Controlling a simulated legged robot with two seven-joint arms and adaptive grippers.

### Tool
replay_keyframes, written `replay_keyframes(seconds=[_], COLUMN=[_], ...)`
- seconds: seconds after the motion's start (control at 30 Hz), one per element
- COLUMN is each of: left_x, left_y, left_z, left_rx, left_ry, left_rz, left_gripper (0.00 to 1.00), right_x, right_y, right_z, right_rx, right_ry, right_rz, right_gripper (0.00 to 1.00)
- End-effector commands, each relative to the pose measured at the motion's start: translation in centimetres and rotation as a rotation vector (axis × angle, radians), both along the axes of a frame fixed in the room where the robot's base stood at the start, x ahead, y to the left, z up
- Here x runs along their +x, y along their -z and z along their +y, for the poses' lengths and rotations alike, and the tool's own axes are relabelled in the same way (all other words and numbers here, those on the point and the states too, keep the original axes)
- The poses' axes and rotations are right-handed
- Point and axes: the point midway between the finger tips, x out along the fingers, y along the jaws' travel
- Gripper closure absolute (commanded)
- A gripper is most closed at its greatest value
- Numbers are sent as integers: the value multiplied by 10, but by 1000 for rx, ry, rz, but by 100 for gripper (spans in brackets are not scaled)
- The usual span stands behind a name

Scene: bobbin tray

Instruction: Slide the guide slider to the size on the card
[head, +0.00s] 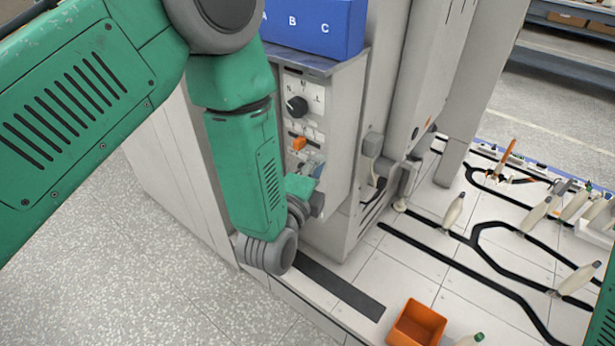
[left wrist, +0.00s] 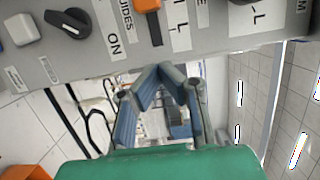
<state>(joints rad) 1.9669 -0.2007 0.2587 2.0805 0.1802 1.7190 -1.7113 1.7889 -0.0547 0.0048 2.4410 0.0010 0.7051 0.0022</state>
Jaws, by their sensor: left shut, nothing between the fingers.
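The guide slider is an orange block (head: 299,143) on the grey control panel (head: 318,85), below a black knob. In the left wrist view its orange part (left wrist: 147,5) shows at the top edge, by a label reading "GUIDES". My left gripper (head: 311,163) is just below the slider in the head view and seems apart from it. In the left wrist view its two blue-grey fingers (left wrist: 160,72) meet at the tips with nothing between them. I cannot make out a size card. My right gripper is out of view.
A black knob (head: 297,107) sits above the slider. A blue bin (head: 318,27) marked A, B, C stands on top. An orange bin (head: 416,325) stands at the lower right. The left floor is clear.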

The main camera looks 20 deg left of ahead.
Motion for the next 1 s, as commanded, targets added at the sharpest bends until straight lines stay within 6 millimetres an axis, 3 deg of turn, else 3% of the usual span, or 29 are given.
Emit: replay_keyframes(seconds=[0.1, 0.33, 0.8, 1.0], left_x=[19, 26, 29, 39], left_y=[-1, 0, 0, 0], left_z=[7, 32, 39, 66], left_rx=[-1, -1, 0, 1], left_ry=[-4, -1, 0, 0], left_rz=[1, 2, 1, -1], left_gripper=[100, 100, 100, 100], right_x=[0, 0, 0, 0], right_y=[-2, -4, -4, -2], right_z=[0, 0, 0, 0], right_rx=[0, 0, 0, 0], right_ry=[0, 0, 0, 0], right_rz=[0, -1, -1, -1], right_gripper=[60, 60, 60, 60])
